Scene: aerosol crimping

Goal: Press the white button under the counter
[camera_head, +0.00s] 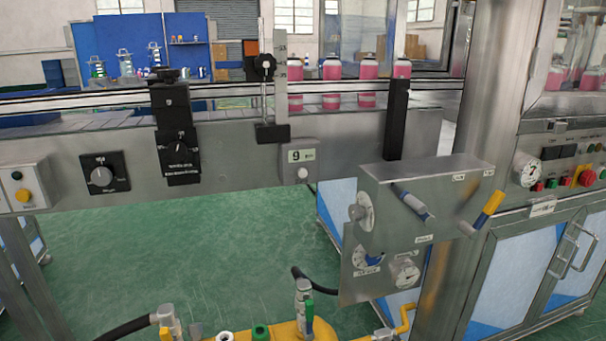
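The counter (301,155) is a small light plate with a dark "9" and smaller lettering on it. It sits on the front face of the grey metal conveyor frame, near the middle of the view. The white button (302,173) is a small round knob directly below the counter, on the same grey box. Nothing covers the button, and nothing touches it. I cannot tell from this view whether it is pressed in. Neither of my grippers shows in the head view.
A metal control box (425,190) with gauges and levers juts out right of the button. Black knob panels (104,173) are on the frame to the left. Yellow equipment (285,331) with hoses stands at the bottom. Pink bottles (331,70) stand behind the rail.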

